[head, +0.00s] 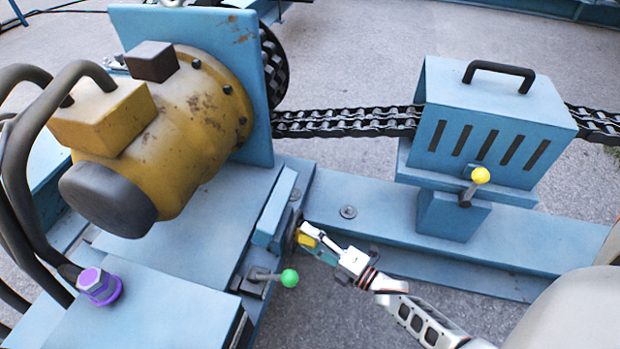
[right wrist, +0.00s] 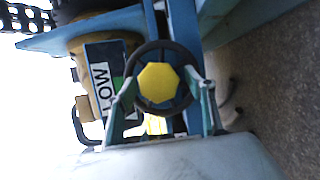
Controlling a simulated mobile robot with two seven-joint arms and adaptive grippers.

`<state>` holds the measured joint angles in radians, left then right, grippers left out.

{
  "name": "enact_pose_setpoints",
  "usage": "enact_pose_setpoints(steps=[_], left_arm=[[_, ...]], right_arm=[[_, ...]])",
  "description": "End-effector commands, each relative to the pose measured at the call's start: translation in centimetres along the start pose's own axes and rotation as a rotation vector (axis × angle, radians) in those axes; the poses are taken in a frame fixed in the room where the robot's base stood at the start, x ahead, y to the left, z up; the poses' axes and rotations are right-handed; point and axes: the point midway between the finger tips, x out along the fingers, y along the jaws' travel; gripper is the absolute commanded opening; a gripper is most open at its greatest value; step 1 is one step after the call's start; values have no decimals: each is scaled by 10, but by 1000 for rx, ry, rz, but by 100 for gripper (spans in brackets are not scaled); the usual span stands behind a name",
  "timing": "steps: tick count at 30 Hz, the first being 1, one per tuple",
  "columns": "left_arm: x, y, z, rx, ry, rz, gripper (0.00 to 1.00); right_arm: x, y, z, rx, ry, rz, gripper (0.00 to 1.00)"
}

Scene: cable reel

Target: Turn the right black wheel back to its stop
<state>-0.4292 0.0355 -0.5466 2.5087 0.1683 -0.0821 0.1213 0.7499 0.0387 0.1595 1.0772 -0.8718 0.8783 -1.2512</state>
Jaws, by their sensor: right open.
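The black wheel (right wrist: 186,57) with a yellow faceted hub (right wrist: 159,83) shows face-on in the right wrist view. My right gripper (right wrist: 165,88) is open, with one finger at the wheel's left side and one at its right. The fingers overlap the lower part of the rim in the picture; I cannot tell whether they touch it. In the head view the right gripper (head: 318,242) is at the side of the blue frame, and the wheel is mostly hidden there. My left gripper is not in view.
A green-knobbed lever (head: 289,278) sticks out close to my right gripper. A blue beam (head: 400,225) runs behind my arm. A "LOW" label (right wrist: 103,80) is left of the wheel.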

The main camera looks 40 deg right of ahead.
Motion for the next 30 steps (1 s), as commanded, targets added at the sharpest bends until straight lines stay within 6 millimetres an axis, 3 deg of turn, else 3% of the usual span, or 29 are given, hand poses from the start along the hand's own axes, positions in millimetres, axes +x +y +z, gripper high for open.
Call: enact_pose_setpoints(steps=[18, 24, 30], left_arm=[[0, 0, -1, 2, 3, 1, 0], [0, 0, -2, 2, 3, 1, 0], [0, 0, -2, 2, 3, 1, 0]], right_arm=[[-104, -1, 0, 0, 0, -3, 54], [-118, 0, 1, -1, 0, -2, 54], [-119, 0, 1, -1, 0, -1, 54]])
